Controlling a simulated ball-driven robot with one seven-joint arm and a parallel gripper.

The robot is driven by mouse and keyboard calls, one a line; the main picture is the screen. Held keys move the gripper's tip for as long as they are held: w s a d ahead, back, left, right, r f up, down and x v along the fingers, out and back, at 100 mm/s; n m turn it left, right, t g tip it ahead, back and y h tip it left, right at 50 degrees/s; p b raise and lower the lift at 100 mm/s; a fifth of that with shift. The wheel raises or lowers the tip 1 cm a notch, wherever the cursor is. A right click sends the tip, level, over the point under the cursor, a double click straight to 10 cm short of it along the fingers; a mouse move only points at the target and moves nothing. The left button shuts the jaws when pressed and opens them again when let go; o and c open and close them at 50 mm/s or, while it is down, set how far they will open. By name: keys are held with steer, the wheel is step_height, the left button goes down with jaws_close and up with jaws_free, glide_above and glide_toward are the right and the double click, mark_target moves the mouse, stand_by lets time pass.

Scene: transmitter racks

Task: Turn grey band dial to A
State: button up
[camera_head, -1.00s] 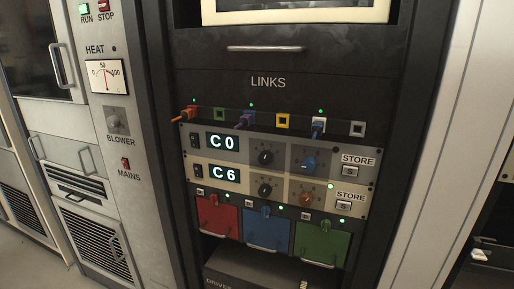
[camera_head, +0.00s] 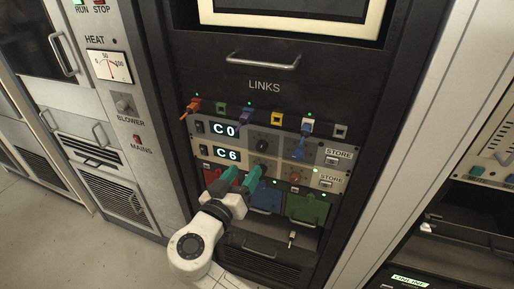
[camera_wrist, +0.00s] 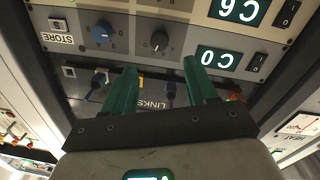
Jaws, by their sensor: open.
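The grey band (camera_head: 330,152) is the upper of two control strips, and its display (camera_head: 223,130) reads C0. It carries a black dial (camera_head: 262,145) and a blue dial (camera_head: 299,153). Upside down in the wrist view are the black dial (camera_wrist: 159,41), the blue dial (camera_wrist: 101,33) and the C0 display (camera_wrist: 220,61). My gripper (camera_head: 242,173) is open and empty, in front of the lower cream band. In the wrist view its green fingers (camera_wrist: 160,70) are spread below the black dial, touching nothing visible.
The cream band (camera_head: 205,151) shows C6 and has an orange dial (camera_head: 296,177); its black dial is hidden by my gripper. Plugged cables, including a purple plug (camera_head: 247,117), sit above. A blue panel (camera_head: 266,197) and a green panel (camera_head: 307,208) are below.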

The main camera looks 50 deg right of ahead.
mark_target(260, 149)
steer(key=p+x, duration=0.1)
steer(key=x, duration=0.7)
steer(key=shift+w+d, duration=0.1)
steer(key=shift+d, duration=0.25)
steer(key=c, duration=1)
